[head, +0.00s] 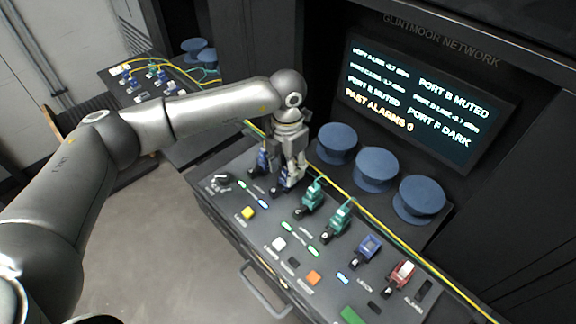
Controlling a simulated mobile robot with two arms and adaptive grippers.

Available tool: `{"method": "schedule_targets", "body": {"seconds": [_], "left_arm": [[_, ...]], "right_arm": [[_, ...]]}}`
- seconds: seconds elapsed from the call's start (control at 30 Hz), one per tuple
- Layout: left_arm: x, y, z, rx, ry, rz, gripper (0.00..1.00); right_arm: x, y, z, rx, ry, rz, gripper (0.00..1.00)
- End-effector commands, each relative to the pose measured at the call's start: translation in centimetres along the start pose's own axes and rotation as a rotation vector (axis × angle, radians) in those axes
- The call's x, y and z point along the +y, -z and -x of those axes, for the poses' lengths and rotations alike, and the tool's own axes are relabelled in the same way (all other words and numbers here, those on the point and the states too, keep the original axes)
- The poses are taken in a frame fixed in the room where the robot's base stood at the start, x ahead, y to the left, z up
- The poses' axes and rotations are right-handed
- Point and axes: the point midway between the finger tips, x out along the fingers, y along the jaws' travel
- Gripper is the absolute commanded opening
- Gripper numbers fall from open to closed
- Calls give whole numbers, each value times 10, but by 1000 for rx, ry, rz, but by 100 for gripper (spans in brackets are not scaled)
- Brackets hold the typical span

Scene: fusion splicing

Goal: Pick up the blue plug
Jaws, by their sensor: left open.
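My left gripper (286,172) is open and reaches down at the back left of the grey console (225,160). Its fingers are close to two blue plugs. One blue plug (262,161) stands just left of the fingers. The other (281,187) is at the fingertips and is partly hidden by them; I cannot tell whether they touch it. A third blue plug (368,247) stands apart, toward the right of the console. My right gripper is not in view.
Two green plugs (312,196) (340,216) and a red plug (402,274) stand in the same row. Blue round drums (337,140) and a yellow cable (372,204) lie behind. A screen (425,105) lists port alarms. A second console (150,82) stands farther back.

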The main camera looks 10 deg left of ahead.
Motion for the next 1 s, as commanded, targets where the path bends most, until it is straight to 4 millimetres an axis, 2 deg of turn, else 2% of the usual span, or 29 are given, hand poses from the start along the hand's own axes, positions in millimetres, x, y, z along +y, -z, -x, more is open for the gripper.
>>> {"method": "schedule_targets", "body": {"seconds": [0.3, 0.6, 0.63, 1.0], "left_arm": [[0, -1, -6, -3, 0, -2, 42], [0, -1, -5, -3, 0, -2, 3], [0, -1, -5, -3, 0, -2, 1], [0, -1, -2, -4, -1, -2, 1]], "right_arm": [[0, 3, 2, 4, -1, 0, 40], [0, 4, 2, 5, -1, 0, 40], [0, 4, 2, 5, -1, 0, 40], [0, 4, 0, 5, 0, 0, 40]]}}
